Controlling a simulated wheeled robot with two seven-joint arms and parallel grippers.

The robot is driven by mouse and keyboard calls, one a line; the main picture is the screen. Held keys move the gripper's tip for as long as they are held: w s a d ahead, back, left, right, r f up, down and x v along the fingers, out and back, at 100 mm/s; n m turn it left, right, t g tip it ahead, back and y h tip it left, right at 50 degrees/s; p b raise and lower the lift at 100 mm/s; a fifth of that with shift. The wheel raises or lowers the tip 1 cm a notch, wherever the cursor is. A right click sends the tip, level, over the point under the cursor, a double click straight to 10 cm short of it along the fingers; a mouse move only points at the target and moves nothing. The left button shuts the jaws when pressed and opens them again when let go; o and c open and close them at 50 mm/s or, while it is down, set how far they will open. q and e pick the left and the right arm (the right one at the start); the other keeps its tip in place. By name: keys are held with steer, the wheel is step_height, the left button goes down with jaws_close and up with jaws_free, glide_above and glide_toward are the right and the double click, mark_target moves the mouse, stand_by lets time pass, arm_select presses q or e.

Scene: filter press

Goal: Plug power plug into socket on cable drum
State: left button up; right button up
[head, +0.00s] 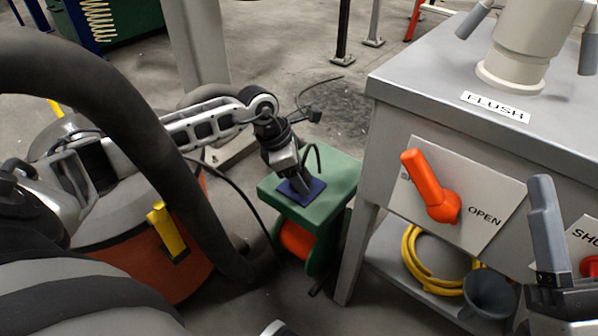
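The cable drum (338,177) has a green top and an orange reel below, and stands on the floor left of the metal bench. A dark blue socket plate (312,197) lies on its top. My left gripper (300,186) points down at this plate, its fingertips over or touching it. The power plug cannot be made out; the gripper and wrist hide what is between the fingers. What appears to be my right gripper (553,265) is cut off at the lower right, before the bench front.
The metal bench (420,88) fills the right, with an orange lever (430,187) on its OPEN panel. A yellow hose (428,265) and a grey funnel (490,298) sit on its lower shelf. An orange drum vacuum (155,258) with a thick dark hose (140,125) stands left.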

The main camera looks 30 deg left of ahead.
steer(key=shift+r, duration=0.1)
arm_select(q)
steer(key=p+v, duration=0.3)
steer(key=v, duration=0.4)
steer(key=shift+r, duration=0.2)
arm_select(e)
steer(key=f+m+h, duration=0.1)
steer(key=f+m+g+h, duration=0.1)
steer(key=f+m, duration=0.1)
steer(key=f+m+h, duration=0.1)
steer(key=m+h, duration=0.1)
steer(key=shift+w+f+g, duration=0.35)
steer(key=shift+g, duration=0.05)
arm_select(q)
steer(key=shift+a, duration=0.1)
